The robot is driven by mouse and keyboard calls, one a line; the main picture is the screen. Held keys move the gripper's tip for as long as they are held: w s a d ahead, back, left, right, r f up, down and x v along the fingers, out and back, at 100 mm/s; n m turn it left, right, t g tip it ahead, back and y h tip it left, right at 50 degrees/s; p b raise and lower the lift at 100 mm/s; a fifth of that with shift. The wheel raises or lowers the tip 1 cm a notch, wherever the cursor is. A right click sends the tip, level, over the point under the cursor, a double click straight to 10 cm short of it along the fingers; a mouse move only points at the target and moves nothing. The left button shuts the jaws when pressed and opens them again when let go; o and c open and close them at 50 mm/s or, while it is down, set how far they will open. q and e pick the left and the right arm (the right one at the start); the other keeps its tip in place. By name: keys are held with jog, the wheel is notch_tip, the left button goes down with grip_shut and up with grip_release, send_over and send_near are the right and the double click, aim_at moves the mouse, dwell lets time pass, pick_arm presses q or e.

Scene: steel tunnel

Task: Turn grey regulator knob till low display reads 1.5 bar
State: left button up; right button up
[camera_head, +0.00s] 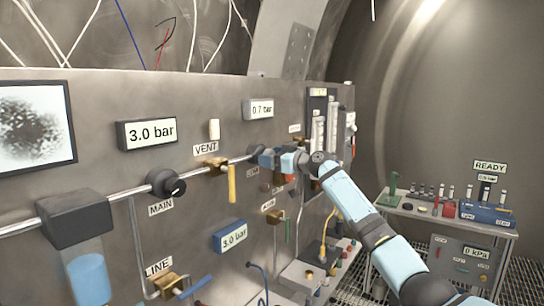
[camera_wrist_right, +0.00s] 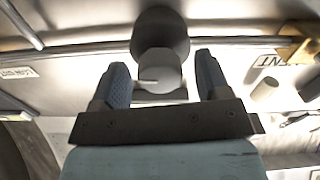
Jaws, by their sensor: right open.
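The grey regulator knob (camera_wrist_right: 158,70) sits between the fingers of my right gripper (camera_wrist_right: 160,66) in the right wrist view. It has a pale pointer mark, and a gap shows on each side of it. In the head view my right gripper (camera_head: 268,159) is at the panel, just right of the dark regulator body (camera_head: 256,150), and hides most of the knob. The gripper is open. The low display (camera_head: 258,109) above it reads 0.7 bar. My left gripper is not in view.
A black MAIN knob (camera_head: 166,184) and a yellow VENT handle (camera_head: 232,184) stand out left of the gripper. A bench (camera_head: 440,215) with bottles is at right.

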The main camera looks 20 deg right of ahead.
jog(key=shift+c, duration=0.2)
jog(key=c, duration=0.9)
jog(key=shift+m, duration=0.3)
